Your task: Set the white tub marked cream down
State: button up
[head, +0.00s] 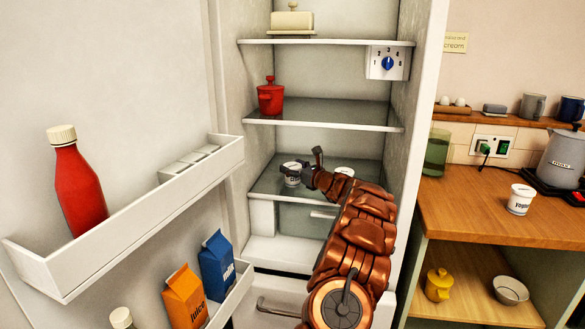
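A small white tub with dark print (292,180) is at the left side of the fridge's third shelf (268,186); its print is too small to read. My gripper (302,163) reaches into the fridge at this shelf. One dark finger overlaps the tub's top edge and another sticks up to its right. I cannot tell whether the fingers grip the tub or whether its base rests on the glass. A second white tub (345,171) shows partly behind my arm, its label hidden.
A red pot (270,97) stands on the shelf above, a butter dish (292,20) on the top shelf. The open door's racks (130,220) hold a red bottle and cartons at left. A yogurt tub (520,199) stands on the wooden counter. A note reading cream (454,43) hangs on the wall.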

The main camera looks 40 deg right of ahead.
jog(key=o, duration=0.4)
jog(key=shift+r, duration=0.1)
jog(key=shift+s+a, duration=0.1)
jog(key=shift+s, duration=3.65)
